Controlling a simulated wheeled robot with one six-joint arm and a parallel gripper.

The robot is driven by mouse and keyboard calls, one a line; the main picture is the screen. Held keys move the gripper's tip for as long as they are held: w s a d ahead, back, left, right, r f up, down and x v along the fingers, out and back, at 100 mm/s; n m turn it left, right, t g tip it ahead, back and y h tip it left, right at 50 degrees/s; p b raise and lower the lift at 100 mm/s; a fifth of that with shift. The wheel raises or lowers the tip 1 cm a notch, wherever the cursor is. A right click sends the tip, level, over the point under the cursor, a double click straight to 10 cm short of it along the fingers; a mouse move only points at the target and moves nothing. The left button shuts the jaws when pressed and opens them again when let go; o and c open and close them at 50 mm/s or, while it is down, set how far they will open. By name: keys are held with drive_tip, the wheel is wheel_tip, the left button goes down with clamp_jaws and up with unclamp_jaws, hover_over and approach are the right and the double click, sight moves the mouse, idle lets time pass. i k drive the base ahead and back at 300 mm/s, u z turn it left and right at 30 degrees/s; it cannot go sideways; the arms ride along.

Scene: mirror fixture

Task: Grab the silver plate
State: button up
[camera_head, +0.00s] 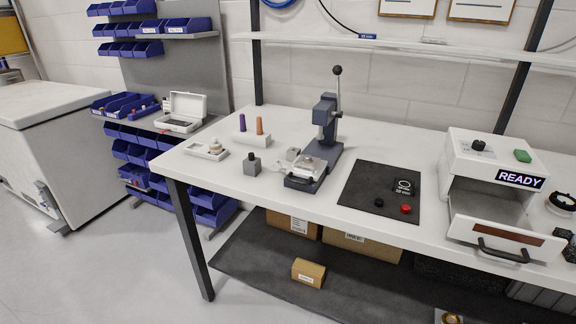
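A shiny silver plate-like piece (308,165) lies on the base of the dark blue lever press (326,130) on the white table. It is small here, and I cannot tell for sure whether it is a separate plate or part of the press. A small light grey block (292,153) stands just left of the press. My gripper is not in view.
The white table (385,140) also bears a white tray (198,152), a grey block with a black knob (252,167), purple and orange handles (259,126), a black mat (355,190) and a white machine reading READY (455,185). Open floor (110,270) lies at left.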

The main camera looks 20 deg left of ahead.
sight(312, 166)
drive_tip(key=u, duration=2.5)
drive_tip(key=i, duration=3.35)
drive_tip(key=z, duration=4.4)
